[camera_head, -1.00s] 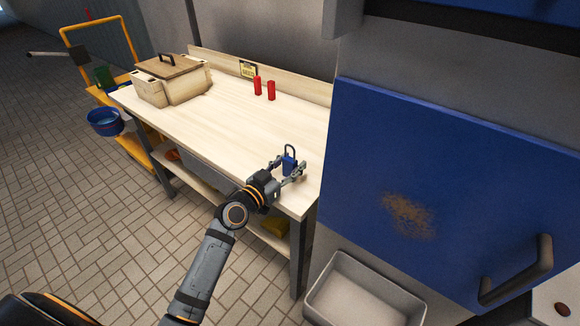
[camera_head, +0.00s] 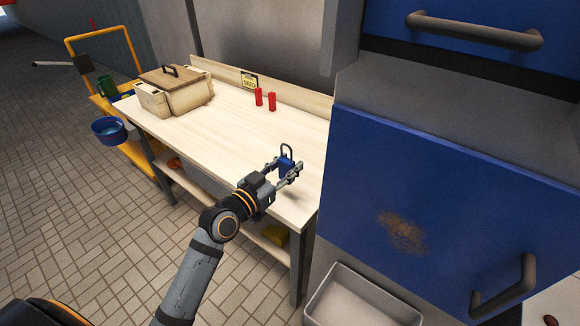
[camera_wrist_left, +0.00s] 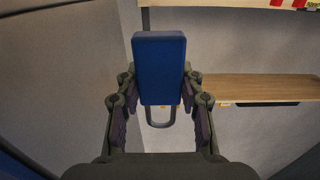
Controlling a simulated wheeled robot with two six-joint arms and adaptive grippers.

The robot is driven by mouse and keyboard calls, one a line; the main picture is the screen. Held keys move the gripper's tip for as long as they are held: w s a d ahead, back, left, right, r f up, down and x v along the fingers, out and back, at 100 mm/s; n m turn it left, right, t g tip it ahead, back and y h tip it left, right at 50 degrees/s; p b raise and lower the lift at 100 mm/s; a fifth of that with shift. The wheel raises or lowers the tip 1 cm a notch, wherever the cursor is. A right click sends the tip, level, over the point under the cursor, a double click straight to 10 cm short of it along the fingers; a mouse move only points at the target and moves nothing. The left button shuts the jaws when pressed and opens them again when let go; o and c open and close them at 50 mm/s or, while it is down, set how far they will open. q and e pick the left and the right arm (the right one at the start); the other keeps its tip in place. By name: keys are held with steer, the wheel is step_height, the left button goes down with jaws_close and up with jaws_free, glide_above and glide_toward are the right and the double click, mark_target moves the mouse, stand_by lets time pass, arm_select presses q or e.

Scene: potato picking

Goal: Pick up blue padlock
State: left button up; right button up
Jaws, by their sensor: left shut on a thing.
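The blue padlock (camera_head: 286,167) has a dark shackle that points up in the head view. My left gripper (camera_head: 284,171) is shut on its body, with one finger on each side, over the right end of the wooden workbench. In the left wrist view the padlock (camera_wrist_left: 160,68) fills the space between the fingers of the left gripper (camera_wrist_left: 158,92), and its shackle shows beneath the body. The padlock appears raised off the bench top, but the exact gap is hard to tell. My right gripper is not in view.
The workbench (camera_head: 215,125) holds a wooden crate (camera_head: 172,92) and two red cylinders (camera_head: 265,100). A blue cabinet door (camera_head: 440,200) with a dark handle stands close on the right. A grey bin (camera_head: 362,300) is below it. A yellow cart with a blue bucket (camera_head: 109,130) is at left.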

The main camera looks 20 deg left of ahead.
arm_select(q)
steer(key=s+r+p, duration=0.3)
steer(key=s+r, duration=0.2)
steer(key=s, duration=0.5)
steer(key=shift+d, duration=0.4)
steer(key=w+a+f+n+t+y+p, duration=0.1)
steer(key=w+a+f+n+y+p, duration=0.25)
steer(key=a+y, duration=0.2)
step_height(320, 180, down, 7)
steer(key=d+p, duration=0.2)
steer(key=p, duration=0.1)
steer(key=shift+d+n+y, duration=0.3)
steer(key=shift+n+y, duration=0.05)
steer(key=shift+y, duration=0.1)
steer(key=shift+w+r, duration=0.1)
